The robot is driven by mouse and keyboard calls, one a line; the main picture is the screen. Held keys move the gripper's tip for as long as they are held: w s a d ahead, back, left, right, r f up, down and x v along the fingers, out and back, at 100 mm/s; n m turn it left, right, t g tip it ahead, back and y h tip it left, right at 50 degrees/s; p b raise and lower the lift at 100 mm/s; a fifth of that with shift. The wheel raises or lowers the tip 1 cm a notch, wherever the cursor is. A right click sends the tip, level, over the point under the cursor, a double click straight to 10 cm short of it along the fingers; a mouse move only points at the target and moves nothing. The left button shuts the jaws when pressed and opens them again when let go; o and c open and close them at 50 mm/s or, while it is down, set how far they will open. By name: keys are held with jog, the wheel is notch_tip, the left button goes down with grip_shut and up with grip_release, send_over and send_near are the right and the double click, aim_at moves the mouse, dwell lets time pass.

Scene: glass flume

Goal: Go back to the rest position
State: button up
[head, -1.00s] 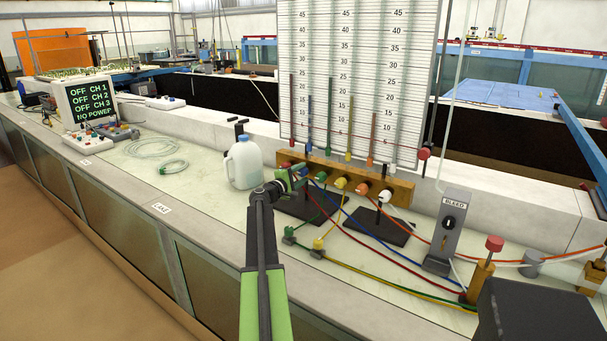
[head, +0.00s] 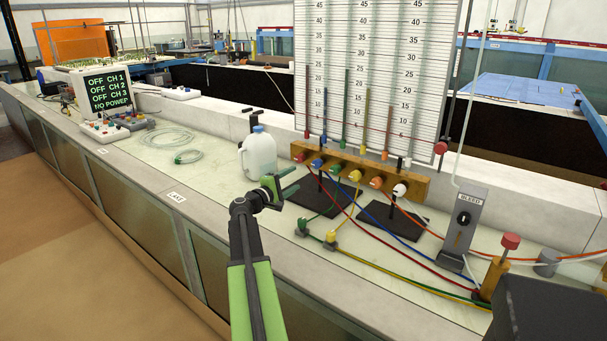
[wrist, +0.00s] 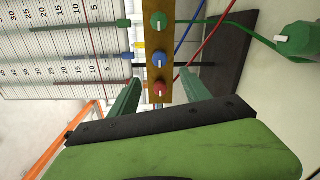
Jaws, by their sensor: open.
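My green gripper (head: 287,182) is open and empty. It is held over the bench, in front of the left end of the wooden manifold (head: 405,178) and just right of the white jug (head: 258,152). In the wrist view, the two fingers of my gripper (wrist: 160,98) stand apart, and the manifold (wrist: 159,78) with its red, blue and green knobs shows beyond and between them. I cannot tell the exact gap to the knobs. The manifold stands below the scale board (head: 385,70) with its coloured tubes.
A bleed unit (head: 463,225), a red-topped wooden post (head: 500,265) and a dark box (head: 550,308) stand at the right. Coloured hoses cross the bench top. A clear coiled tube (head: 165,138) and a channel display (head: 108,90) are at the left. Open floor (head: 90,260) lies at the lower left.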

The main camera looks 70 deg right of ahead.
jog(key=v, duration=0.2)
jog(key=shift+a, duration=0.35)
